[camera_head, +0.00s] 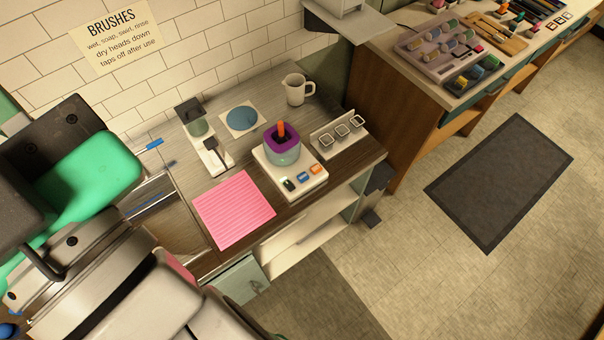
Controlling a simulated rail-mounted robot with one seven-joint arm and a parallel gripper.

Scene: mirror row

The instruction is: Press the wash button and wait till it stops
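A small white machine (302,188) stands on the counter. It carries a grey-green cup (285,155) with a purple top (277,141) and an upright orange piece (281,130) in it. On its front are a dark control with a green mark (288,184), a blue button (303,177) and an orange button (316,170). Their labels are too small to read, so I cannot tell which is wash. My arm fills the left side, well apart from the machine. Two small blue-tipped pieces beside it may be my fingertips; I cannot be sure.
A pink ribbed mat (234,209) lies left of the machine. Behind are a white pitcher (295,89), a round blue pad (241,118) and a dark brush-like tool (213,150). A white rack (338,134) with square frames stands close on the right. A sink lies near my arm.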

